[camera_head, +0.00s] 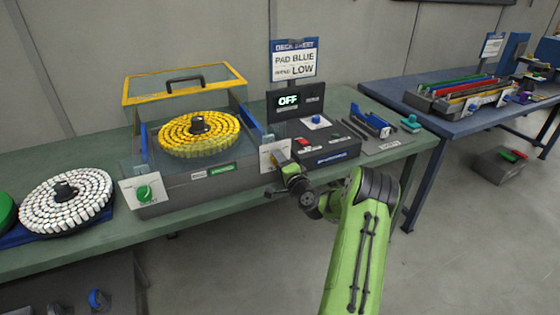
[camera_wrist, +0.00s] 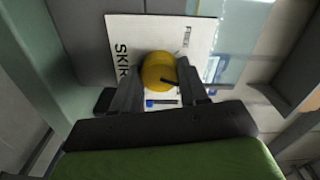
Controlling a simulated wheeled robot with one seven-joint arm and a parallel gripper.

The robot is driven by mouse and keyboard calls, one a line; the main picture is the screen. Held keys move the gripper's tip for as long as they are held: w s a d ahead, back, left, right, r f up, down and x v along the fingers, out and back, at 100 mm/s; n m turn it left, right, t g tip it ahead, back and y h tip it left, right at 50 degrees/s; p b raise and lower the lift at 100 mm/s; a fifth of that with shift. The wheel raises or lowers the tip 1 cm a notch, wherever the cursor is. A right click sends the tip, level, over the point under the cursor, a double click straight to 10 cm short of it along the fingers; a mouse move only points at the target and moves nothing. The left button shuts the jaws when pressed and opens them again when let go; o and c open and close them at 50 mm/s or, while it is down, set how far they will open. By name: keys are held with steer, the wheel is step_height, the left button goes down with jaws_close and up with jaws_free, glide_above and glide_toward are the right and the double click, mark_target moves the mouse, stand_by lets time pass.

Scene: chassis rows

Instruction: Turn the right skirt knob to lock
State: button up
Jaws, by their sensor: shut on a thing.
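The right skirt knob is the round yellow knob (camera_wrist: 158,70) on a white plate (camera_wrist: 120,28) lettered "SKIR…" in the wrist view; a dark pointer line shows on the knob. My gripper (camera_wrist: 158,82) has one finger on each side of the knob and is shut on it. In the head view my gripper (camera_head: 281,161) is at the right front corner of the grey machine (camera_head: 215,183), in front of the white plate (camera_head: 267,152), and mostly hides the knob. The left skirt knob is green (camera_head: 144,193) on its own white plate.
A clear cover with a yellow frame (camera_head: 235,72) stands raised behind the yellow ring stack (camera_head: 198,134). A control box (camera_head: 322,147) with a red button stands just right of my gripper. The floor in front is clear.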

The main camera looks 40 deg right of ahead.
steer(key=m+p, duration=0.2)
steer(key=m, duration=0.2)
steer(key=shift+m, duration=0.4)
steer(key=shift+f, duration=0.1)
stand_by(0.3)
steer(key=o, duration=1.1)
steer(key=shift+c, duration=0.2)
steer(key=b+v, duration=0.2)
steer(key=v, duration=1.3)
steer(key=shift+s, duration=0.4)
steer(key=shift+a, duration=0.15)
